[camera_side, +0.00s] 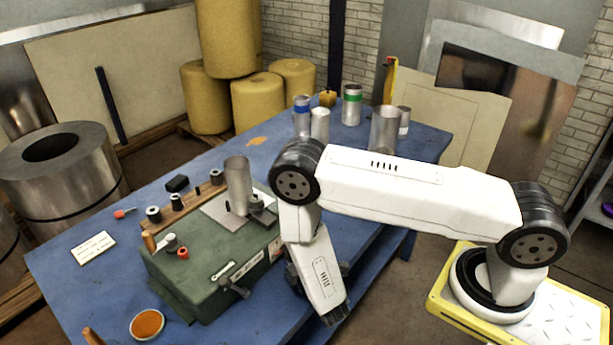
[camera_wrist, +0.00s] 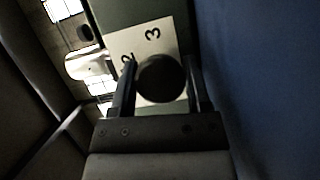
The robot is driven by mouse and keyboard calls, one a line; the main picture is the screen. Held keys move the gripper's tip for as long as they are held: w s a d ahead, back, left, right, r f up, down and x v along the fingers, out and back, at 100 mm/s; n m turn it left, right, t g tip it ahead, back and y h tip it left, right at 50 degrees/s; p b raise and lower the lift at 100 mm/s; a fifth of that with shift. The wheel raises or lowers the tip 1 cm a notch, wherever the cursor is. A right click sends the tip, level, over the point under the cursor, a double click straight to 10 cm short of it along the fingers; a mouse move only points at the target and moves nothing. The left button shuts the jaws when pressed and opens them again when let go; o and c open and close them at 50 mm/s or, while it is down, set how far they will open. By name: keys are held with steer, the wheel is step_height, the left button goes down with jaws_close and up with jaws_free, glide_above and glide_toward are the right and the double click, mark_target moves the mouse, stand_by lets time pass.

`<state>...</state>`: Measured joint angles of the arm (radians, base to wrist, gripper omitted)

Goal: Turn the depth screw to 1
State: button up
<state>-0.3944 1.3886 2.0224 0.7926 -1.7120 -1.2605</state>
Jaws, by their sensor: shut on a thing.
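The depth screw (camera_wrist: 160,79) shows in the wrist view as a dark round knob in front of a white number plate (camera_wrist: 140,40). The plate shows a 3 and a partly covered 2; the rest is hidden behind the knob and fingers. My gripper (camera_wrist: 162,84) has one finger on each side of the knob and is shut on it. I cannot make out a pointer or the screw's setting. In the side view the green machine (camera_side: 205,275) stands on the blue bench, and my arm hides the knob and most of my gripper at its right end.
A metal pipe (camera_side: 238,185) stands upright on the machine's top. A crank handle (camera_side: 234,286) sticks out of its front. Several pipes and cans, one a green-banded can (camera_side: 352,104), stand at the bench's back. An orange dish (camera_side: 147,324) lies at the front left.

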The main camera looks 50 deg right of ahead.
steer(key=o, duration=1)
steer(key=shift+v, duration=3.9)
steer(key=shift+c, duration=0.2)
